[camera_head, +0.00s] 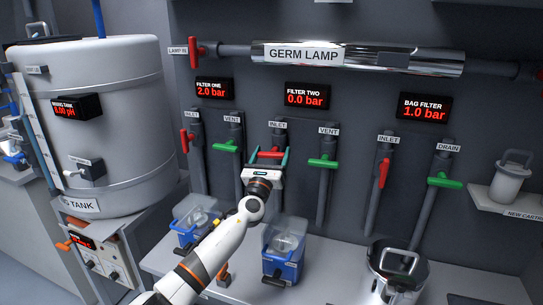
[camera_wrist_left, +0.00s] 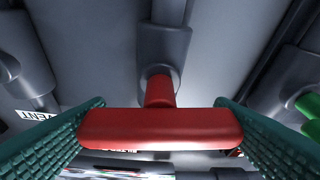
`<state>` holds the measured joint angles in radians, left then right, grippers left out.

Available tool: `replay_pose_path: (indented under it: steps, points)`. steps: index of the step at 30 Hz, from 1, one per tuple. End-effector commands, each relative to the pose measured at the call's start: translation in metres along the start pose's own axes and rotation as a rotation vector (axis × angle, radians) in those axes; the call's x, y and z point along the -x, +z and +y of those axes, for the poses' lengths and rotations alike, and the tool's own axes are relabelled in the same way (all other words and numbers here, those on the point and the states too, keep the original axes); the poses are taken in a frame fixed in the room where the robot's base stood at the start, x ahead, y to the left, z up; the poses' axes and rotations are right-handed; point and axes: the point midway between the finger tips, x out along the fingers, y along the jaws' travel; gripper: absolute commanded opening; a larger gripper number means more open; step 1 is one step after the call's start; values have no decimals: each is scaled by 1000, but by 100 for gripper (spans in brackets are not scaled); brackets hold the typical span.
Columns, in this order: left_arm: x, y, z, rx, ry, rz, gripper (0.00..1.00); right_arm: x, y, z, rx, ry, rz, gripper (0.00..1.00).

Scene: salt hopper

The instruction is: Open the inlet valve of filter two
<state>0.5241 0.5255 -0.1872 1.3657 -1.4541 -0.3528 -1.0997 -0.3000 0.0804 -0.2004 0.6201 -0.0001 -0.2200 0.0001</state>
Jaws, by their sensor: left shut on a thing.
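The red inlet valve handle (camera_head: 271,154) of filter two lies crosswise to its grey pipe, under the INLET label (camera_head: 278,125). My left gripper (camera_head: 269,156) is shut on the handle, with one teal finger at each end. In the left wrist view the red bar (camera_wrist_left: 160,130) spans between the two finger pads, and its stem meets the grey valve body (camera_wrist_left: 165,45). The filter two display (camera_head: 307,95) reads 0.0 bar. The green vent handle (camera_head: 323,162) to the right is also crosswise. My right gripper is not in view.
Filter one's red inlet handle (camera_head: 184,141) and green vent handle (camera_head: 226,146) are to the left. The bag filter's red inlet handle (camera_head: 383,173) is to the right. Blue-based containers (camera_head: 283,262) and a metal pot (camera_head: 397,270) stand on the bench below.

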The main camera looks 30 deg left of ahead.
Motion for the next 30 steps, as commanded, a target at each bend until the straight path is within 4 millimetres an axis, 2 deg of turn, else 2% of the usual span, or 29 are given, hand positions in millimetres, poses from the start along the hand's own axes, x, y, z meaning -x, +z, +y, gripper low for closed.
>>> replay_pose_path:
  steps: [17, 30]
  points:
    - [0, -1, 0, 488, -201, 0, 55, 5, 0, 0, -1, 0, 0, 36]
    - [0, -1, -1, 872, -362, 0, 55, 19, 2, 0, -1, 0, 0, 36]
